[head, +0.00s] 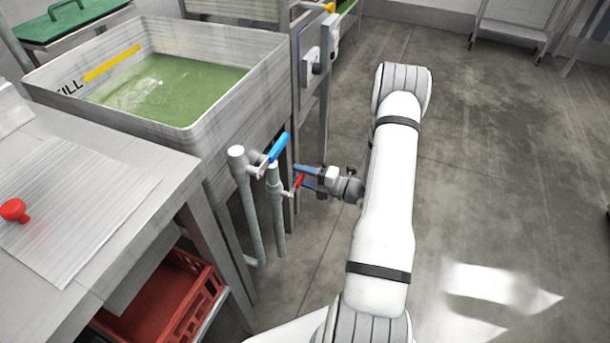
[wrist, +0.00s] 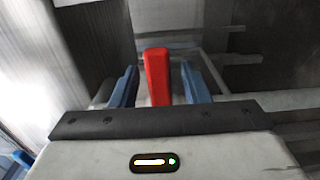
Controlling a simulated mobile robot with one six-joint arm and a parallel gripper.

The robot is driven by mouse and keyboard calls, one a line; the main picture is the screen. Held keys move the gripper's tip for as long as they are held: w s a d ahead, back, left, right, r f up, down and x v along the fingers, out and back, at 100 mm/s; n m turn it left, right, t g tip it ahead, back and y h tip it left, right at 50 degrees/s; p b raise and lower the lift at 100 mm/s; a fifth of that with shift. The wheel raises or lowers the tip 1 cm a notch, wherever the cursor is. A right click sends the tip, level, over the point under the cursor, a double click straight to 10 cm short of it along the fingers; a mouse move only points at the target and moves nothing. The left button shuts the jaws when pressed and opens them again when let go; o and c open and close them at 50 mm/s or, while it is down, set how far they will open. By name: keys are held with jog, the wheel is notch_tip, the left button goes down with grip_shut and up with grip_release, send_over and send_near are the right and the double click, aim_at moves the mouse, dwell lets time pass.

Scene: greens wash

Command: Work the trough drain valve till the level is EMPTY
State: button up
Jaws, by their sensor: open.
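The wash trough (head: 200,120) stands at the upper left in the head view, with green water in it and a yellow strip marked "FILL" on its inner wall. Two pipes rise in front of it. One carries a blue lever (head: 279,148), the other a lower red lever (head: 298,182). My gripper (head: 303,176) is open at the red lever. In the wrist view the red lever (wrist: 157,75) stands between my two blue fingers (wrist: 158,85), with a gap on each side. Neither view labels which lever is the drain valve.
A metal table (head: 150,210) with a red knob (head: 14,210) is at the left. A red crate (head: 165,300) sits beneath it. A grey control box (head: 318,60) is mounted right of the trough. The floor (head: 480,180) to the right is open.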

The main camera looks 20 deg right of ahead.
jog(key=shift+c, duration=0.5)
grip_shut()
